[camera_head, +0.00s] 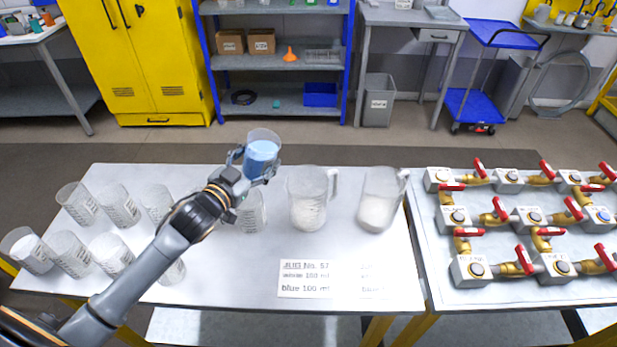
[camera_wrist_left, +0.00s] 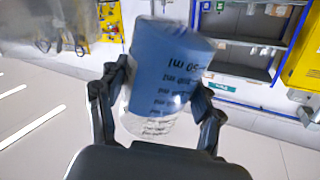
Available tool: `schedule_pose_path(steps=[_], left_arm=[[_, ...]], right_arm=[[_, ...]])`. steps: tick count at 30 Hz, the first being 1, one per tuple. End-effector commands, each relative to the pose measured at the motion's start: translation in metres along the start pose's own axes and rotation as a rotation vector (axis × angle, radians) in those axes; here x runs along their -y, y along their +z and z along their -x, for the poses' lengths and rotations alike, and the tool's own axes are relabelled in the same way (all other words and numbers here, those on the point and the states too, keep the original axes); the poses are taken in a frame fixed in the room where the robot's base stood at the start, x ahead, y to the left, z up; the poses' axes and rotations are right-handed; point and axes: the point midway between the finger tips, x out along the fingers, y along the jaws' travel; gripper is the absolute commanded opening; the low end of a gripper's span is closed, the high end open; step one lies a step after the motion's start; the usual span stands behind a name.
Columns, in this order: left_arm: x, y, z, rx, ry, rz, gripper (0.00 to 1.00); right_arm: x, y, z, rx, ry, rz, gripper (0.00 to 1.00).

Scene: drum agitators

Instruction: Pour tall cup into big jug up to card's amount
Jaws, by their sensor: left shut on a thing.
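My left gripper (camera_head: 252,170) is shut on a tall clear cup (camera_head: 263,137) holding blue liquid, raised above the table beside the jugs. In the left wrist view the cup (camera_wrist_left: 165,75) sits between both fingers, with printed graduations on its side. A big clear jug (camera_head: 309,200) with a handle, holding some white content, stands right of the gripper. A second jug (camera_head: 379,200) with white content stands further right. A white card (camera_head: 308,279) lies in front, reading "JUG No. 57" and "blue 100 ml"; another line looks like white 200 ml. My right gripper does not show.
Several clear cups (camera_head: 76,203) stand on the left of the table (camera_head: 235,288), some with white content. One cup (camera_head: 251,212) stands below my gripper, partly hidden. A second table (camera_head: 438,290) with red-handled brass valves (camera_head: 515,265) adjoins on the right.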

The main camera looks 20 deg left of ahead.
Motion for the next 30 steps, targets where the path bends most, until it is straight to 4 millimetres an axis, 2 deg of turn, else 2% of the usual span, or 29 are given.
schedule_pose_path(steps=[2, 9, 30], left_arm=[[0.0, -0.007, 0.0, 0.003, -0.001, -0.039, 0.21], [-0.01, -0.001, -0.002, 0.028, -0.001, -0.153, 0.21], [-0.013, -0.004, -0.003, 0.042, -0.001, -0.21, 0.21]], right_arm=[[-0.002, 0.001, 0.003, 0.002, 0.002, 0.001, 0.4], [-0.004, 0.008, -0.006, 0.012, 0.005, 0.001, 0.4], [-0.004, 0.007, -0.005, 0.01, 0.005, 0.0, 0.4]])
